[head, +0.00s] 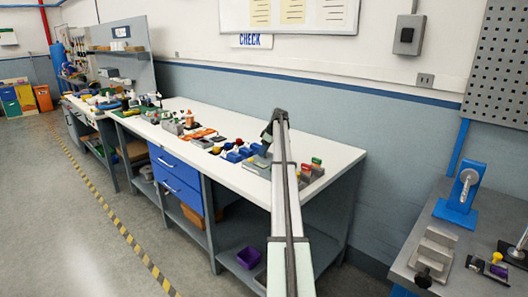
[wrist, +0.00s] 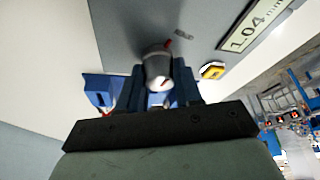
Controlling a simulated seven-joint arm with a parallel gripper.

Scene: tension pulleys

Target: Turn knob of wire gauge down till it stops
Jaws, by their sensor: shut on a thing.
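The wire gauge (wrist: 215,30) fills the upper middle of the wrist view as a grey panel. Its display reads 1.04 mm, and a yellow button (wrist: 212,71) sits below the display. The grey knob (wrist: 157,66), with a red mark at its top, stands out from the panel. My gripper (wrist: 160,84) is shut on the knob, with dark fingers at its left and right sides. In the head view my gripper (head: 265,150) is low over the near right part of the workbench, where the arm partly hides the gauge.
The white workbench (head: 330,155) holds several small coloured devices in a row left of my gripper. Red- and green-topped blocks (head: 313,168) stand close on the right. A blue part (wrist: 100,92) lies left of the fingers in the wrist view. The bench's back strip is clear.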

